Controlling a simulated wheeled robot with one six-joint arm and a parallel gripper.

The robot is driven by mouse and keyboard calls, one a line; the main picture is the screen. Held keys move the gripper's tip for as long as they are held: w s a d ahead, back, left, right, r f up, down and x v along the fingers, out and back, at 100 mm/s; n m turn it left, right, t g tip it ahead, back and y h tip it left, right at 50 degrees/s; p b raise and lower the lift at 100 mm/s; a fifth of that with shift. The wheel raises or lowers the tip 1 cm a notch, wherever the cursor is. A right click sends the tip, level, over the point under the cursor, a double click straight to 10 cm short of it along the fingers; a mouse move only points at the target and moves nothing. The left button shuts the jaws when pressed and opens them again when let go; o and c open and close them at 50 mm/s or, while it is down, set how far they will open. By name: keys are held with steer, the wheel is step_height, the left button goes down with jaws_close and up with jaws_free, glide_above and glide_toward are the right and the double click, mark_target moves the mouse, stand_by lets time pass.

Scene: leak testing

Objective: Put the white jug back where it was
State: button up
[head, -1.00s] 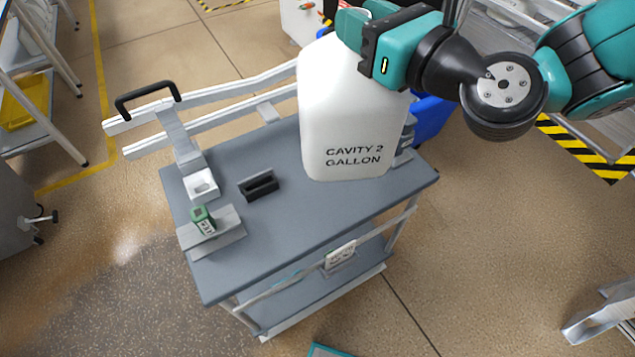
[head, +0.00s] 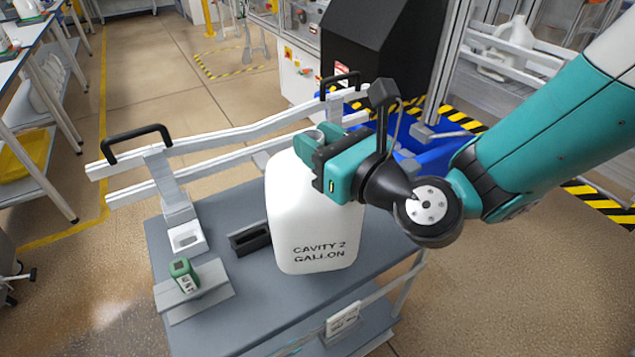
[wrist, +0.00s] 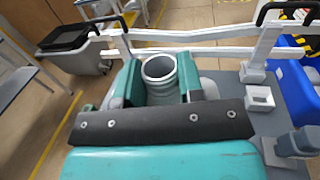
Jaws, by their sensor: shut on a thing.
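The white jug (head: 312,225), marked "CAVITY 2 GALLON", is upright over the middle of the grey cart top (head: 215,225) in the head view. My gripper (head: 328,160) is shut on it near its neck. In the wrist view the jug's open round neck (wrist: 160,72) sits between the green fingers. The jug's base is low, close to the cart top; I cannot tell whether it touches. The jug and my arm hide part of the cart's right side.
A black slotted block (head: 250,238) lies close left of the jug. A white holder (head: 187,237) and a green device (head: 184,274) on a grey stand are farther left. White rails (head: 225,137) with black handles run along the back. A blue bin (head: 440,155) stands behind.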

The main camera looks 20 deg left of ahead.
mark_target(313, 198)
steer(key=shift+f+b, duration=1.45)
steer(key=shift+f, duration=0.8)
steer(key=shift+f, duration=0.25)
steer(key=o, duration=0.9)
steer(key=shift+r, duration=0.1)
steer(key=shift+c, duration=0.2)
steer(key=shift+r, duration=0.1)
